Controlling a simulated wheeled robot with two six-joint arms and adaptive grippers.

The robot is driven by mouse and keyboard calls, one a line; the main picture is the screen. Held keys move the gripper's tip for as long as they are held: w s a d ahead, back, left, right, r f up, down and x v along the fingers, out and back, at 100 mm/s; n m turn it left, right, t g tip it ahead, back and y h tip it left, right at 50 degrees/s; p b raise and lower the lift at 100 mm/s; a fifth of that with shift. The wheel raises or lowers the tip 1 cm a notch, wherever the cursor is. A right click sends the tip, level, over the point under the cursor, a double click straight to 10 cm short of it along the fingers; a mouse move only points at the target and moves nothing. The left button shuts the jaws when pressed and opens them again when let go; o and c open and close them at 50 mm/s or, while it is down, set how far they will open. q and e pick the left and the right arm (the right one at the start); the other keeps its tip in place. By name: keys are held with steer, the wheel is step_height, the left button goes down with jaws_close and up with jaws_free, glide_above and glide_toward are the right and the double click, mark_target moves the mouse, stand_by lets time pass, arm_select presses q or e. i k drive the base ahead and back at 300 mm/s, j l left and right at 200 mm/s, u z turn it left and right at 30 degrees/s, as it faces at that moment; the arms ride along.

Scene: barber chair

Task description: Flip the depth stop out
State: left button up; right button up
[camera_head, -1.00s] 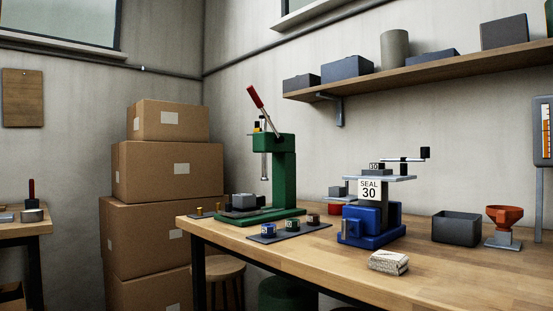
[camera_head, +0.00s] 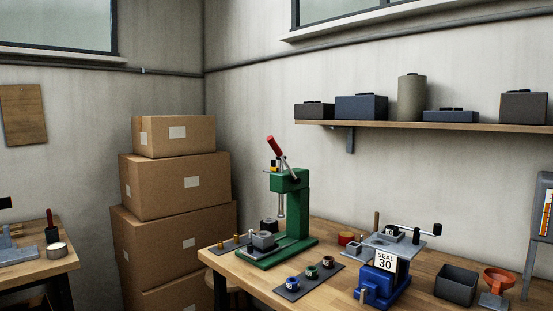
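A green arbor press (camera_head: 292,215) with a red-handled lever (camera_head: 275,147) stands on the workbench, right of the boxes. Its steel ram (camera_head: 282,205) hangs above a grey block (camera_head: 263,241) on the base. A small yellow and black part (camera_head: 274,165) sits at the top of the press head. It may be the depth stop, but it is too small to tell its position. Neither of my grippers is in view.
On the wooden bench (camera_head: 330,286) are a dark mat (camera_head: 309,283) with several small rings, a blue sealing machine (camera_head: 386,284) with a "SEAL 30" sign, a grey bin (camera_head: 456,285) and an orange funnel (camera_head: 497,279). Stacked cardboard boxes (camera_head: 165,185) stand left of the bench.

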mark_target(274, 168)
steer(key=i+j, duration=0.25)
steer(key=i, duration=0.2)
steer(key=i+j, duration=0.25)
steer(key=i, duration=0.15)
steer(key=i+j, duration=0.25)
steer(key=i, duration=0.2)
steer(key=z, duration=1.35)
